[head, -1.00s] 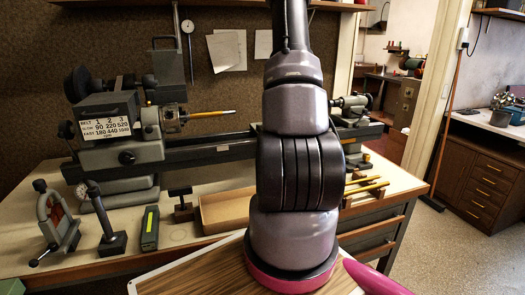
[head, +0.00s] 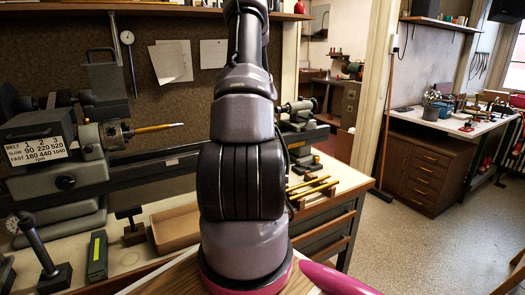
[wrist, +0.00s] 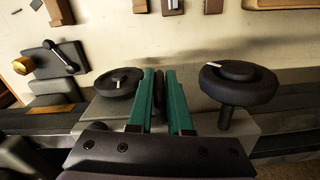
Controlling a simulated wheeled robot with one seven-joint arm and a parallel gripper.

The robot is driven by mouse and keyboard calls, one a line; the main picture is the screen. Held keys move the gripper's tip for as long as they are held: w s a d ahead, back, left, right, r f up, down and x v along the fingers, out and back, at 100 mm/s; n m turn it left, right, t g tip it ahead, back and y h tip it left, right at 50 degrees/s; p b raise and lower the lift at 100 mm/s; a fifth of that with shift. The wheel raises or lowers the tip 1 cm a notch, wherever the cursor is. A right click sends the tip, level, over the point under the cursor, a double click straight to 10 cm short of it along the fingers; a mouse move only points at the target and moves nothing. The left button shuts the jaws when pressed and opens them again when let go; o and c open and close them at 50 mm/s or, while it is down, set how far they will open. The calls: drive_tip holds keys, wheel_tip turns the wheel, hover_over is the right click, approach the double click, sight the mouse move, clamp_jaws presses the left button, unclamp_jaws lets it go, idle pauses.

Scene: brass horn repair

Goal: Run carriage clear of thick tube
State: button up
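The lathe (head: 50,150) stands on the bench at left in the head view. Its chuck (head: 112,135) holds a brass-coloured tube (head: 157,128) pointing right. My arm hides the middle of the bed and my gripper in the head view. In the wrist view, my gripper (wrist: 161,72) has green fingers close together, over a grey carriage block (wrist: 105,110) between two dark handwheels, one left (wrist: 118,83) and one right (wrist: 238,84). The gap between the fingers is narrow and dark. I cannot tell whether anything is in it.
The tailstock (head: 297,118) is right of my arm. Several brass tubes (head: 315,187) lie on a rack at the bench's right end. A shallow tray (head: 178,228) and a green box (head: 97,256) lie at the front. Open floor (head: 425,240) is at right.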

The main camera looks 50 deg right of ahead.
drive_tip(key=o, duration=0.4)
drive_tip(key=shift+r, duration=0.1)
wheel_tip(320, 180, up, 11)
drive_tip(key=shift+f, duration=0.15)
idle(0.6)
